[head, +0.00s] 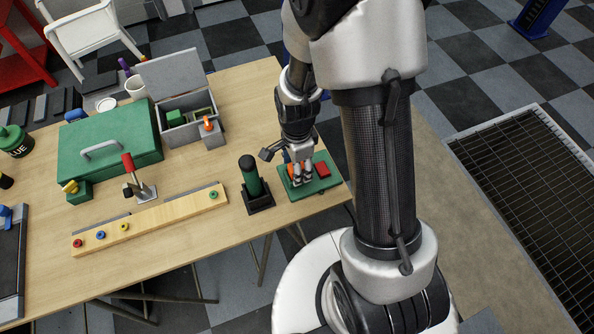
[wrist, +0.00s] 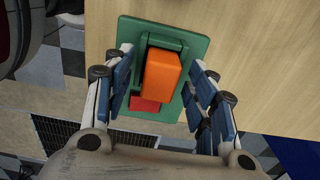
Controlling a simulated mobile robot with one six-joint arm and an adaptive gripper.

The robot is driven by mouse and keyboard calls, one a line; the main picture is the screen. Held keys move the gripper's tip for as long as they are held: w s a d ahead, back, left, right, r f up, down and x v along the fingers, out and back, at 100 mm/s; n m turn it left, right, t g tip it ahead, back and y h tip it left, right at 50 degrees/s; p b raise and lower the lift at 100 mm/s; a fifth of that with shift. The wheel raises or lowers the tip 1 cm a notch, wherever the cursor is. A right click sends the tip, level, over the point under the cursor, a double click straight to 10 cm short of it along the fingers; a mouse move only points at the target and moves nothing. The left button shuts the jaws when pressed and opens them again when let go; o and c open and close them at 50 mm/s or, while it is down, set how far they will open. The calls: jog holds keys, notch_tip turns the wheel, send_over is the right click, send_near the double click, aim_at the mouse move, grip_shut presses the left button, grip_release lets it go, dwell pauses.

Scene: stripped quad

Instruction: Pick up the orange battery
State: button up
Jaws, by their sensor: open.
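The orange battery (wrist: 162,75) is a block in a green holder on a green plate (wrist: 196,48), seen from above in the wrist view. My gripper (wrist: 163,65) is open, with one blue-padded finger on each side of the battery and a visible gap to it. In the head view my gripper (head: 301,172) points down over the green plate (head: 308,189) at the table's right end. It hides most of the battery there.
A red block (head: 322,170) sits on the same plate, right of my gripper. A dark green cylinder (head: 250,175) stands in a black holder to the left. A grey open box (head: 190,130) and a green case (head: 110,140) are farther left. Bare wood (wrist: 255,75) lies beside the plate.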

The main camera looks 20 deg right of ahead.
jog(key=shift+c, duration=0.2)
grip_shut()
dwell(0.3)
jog(key=shift+r, duration=0.15)
